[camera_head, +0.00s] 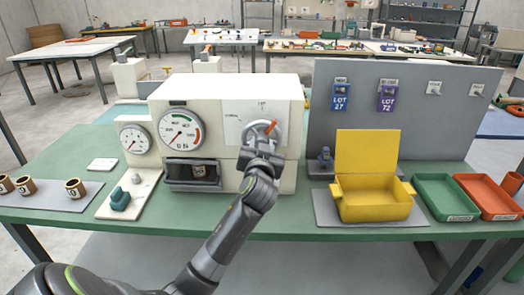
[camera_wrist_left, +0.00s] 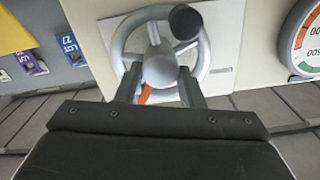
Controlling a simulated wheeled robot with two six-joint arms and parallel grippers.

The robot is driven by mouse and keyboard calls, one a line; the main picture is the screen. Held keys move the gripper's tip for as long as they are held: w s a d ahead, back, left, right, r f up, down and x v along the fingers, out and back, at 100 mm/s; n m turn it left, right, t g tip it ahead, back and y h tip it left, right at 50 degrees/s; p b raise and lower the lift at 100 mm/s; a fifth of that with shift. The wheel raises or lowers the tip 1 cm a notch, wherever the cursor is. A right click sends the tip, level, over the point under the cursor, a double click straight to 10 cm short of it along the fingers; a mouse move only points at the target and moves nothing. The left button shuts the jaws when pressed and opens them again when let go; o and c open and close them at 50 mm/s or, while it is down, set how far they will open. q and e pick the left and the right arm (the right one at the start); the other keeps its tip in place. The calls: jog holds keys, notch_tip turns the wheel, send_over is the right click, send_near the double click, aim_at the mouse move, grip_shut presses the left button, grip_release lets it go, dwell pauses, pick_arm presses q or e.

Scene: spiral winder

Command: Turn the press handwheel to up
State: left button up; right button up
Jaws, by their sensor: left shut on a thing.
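The press handwheel (camera_head: 249,128) is a grey ring with spokes on the white front panel of the cream press (camera_head: 225,92). In the left wrist view the handwheel (camera_wrist_left: 117,40) fills the upper middle, with a black knob (camera_wrist_left: 185,22) on its rim. An orange pointer (camera_head: 271,127) tilts up and right in the head view; it also shows in the left wrist view (camera_wrist_left: 146,93). My left gripper (camera_head: 262,146) is shut on the handwheel, its fingers (camera_wrist_left: 160,78) either side of the hub. The gripper hides the wheel's lower part in the head view. My right gripper is out of view.
Dial gauges (camera_head: 181,130) and a dark window (camera_head: 193,174) sit left of the wheel. A yellow open box (camera_head: 375,206), green tray (camera_head: 446,197) and orange tray (camera_head: 487,196) stand right. A grey board (camera_head: 430,120) with lot tags rises behind them.

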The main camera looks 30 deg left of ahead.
pick_arm(q)
jog(key=shift+a+f+n+b, duration=0.15)
jog(key=shift+n+b, duration=1.05)
jog(key=shift+n, duration=2)
jog(key=o, duration=1)
jog(key=shift+s, duration=0.1)
